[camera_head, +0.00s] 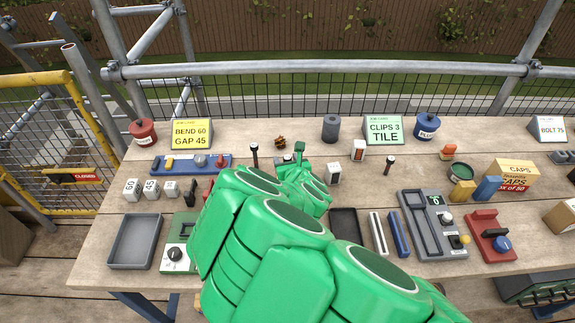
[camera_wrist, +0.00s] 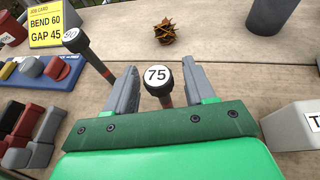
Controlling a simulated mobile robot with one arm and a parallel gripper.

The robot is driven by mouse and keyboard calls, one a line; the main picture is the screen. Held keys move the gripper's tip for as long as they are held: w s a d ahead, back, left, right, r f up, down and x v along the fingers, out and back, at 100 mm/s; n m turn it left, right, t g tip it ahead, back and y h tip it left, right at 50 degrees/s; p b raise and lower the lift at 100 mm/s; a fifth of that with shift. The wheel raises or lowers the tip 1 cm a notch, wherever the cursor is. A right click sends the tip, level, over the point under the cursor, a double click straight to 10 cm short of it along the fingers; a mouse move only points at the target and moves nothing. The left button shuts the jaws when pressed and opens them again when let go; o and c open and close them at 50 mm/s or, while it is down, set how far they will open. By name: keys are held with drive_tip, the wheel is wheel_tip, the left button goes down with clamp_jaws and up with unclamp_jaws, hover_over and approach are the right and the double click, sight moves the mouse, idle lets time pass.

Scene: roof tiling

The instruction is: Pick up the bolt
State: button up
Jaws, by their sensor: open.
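Several black-headed bolts stand on the table. The one marked 75 (camera_wrist: 157,76) is between the two grey fingers of my gripper (camera_wrist: 161,88) in the wrist view, with a finger on each side of its head. My gripper is open, and I cannot tell whether either finger touches the bolt. A bolt marked 90 (camera_wrist: 75,39) stands to the left, outside the fingers; it also shows in the head view (camera_head: 254,149). Another bolt (camera_head: 390,160) stands to the right. In the head view my green arm hides much of the table's middle.
A crumpled brown leaf (camera_wrist: 163,36) lies beyond the fingers, near a grey cylinder (camera_head: 330,128). A white block (camera_head: 333,174) stands close on the right. Job cards (camera_head: 192,132) line the back edge.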

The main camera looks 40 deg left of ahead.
drive_tip(key=shift+w+a+f, duration=0.25)
drive_tip(key=shift+w+a, duration=0.15)
drive_tip(key=shift+a, duration=0.05)
clamp_jaws()
idle(0.3)
wheel_tip(320, 180, up, 10)
idle(0.7)
